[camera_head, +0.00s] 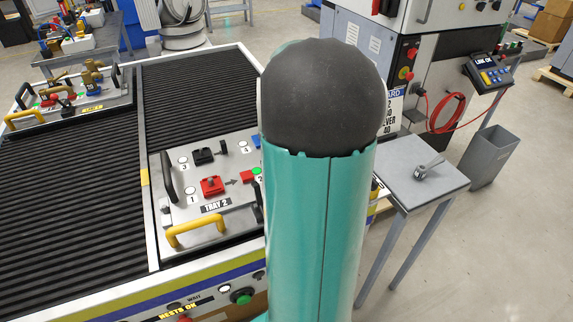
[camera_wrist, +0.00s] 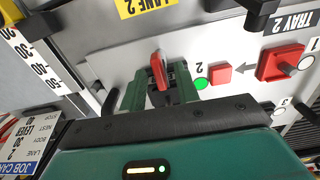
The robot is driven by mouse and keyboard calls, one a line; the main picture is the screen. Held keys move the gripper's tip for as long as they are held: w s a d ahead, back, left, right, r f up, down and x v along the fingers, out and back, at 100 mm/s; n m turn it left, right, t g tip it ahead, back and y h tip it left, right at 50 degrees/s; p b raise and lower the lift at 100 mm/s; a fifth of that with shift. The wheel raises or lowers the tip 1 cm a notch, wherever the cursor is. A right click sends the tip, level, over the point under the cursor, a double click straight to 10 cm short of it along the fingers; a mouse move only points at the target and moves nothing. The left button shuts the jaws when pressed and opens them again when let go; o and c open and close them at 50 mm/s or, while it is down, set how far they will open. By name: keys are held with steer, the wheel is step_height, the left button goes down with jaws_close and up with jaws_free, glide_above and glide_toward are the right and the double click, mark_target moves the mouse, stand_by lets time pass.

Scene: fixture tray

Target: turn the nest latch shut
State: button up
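The nest latch (camera_wrist: 157,70) shows in the wrist view as a red lever on a dark base, on the metal plate of tray 2 (camera_wrist: 225,40). My gripper (camera_wrist: 158,80) has its two green fingers on either side of the lever. The fingers look apart, with gaps between them and the red lever; contact lower down is hidden. A green dot (camera_wrist: 201,84) beside the number 2 lies just right of the fingers. In the head view my arm covers the latch and gripper; tray 2 (camera_head: 235,215) shows left of it.
A red block (camera_wrist: 280,62) by number 1 and a smaller red block (camera_wrist: 221,74) sit on the plate. A dark handle (camera_wrist: 258,10) rises at the plate's edge. A numbered scale (camera_wrist: 35,60) and the job card (camera_wrist: 25,148) are at left. A grey side table (camera_head: 422,175) stands right.

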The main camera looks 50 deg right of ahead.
steer(key=shift+r, duration=2.45)
steer(key=shift+w+a+r, duration=0.1)
steer(key=shift+a, duration=0.15)
steer(key=w+a+r+n+t+h, duration=0.1)
steer(key=w+a+r, duration=0.15)
steer(key=a, duration=0.65)
steer(key=w+a+r+n+t, duration=0.1)
steer(key=a+r+n, duration=0.15)
steer(key=a, duration=0.55)
steer(key=s+a+r+n+t, duration=0.1)
steer(key=s+a, duration=0.2)
steer(key=a, duration=0.6)
steer(key=s+a+n+t+y, duration=0.1)
steer(key=s+a+n+t, duration=0.1)
steer(key=a, duration=0.7)
steer(key=shift+s+a+r+t, duration=0.2)
steer(key=shift+s+r+t, duration=0.15)
steer(key=shift+s, duration=0.4)
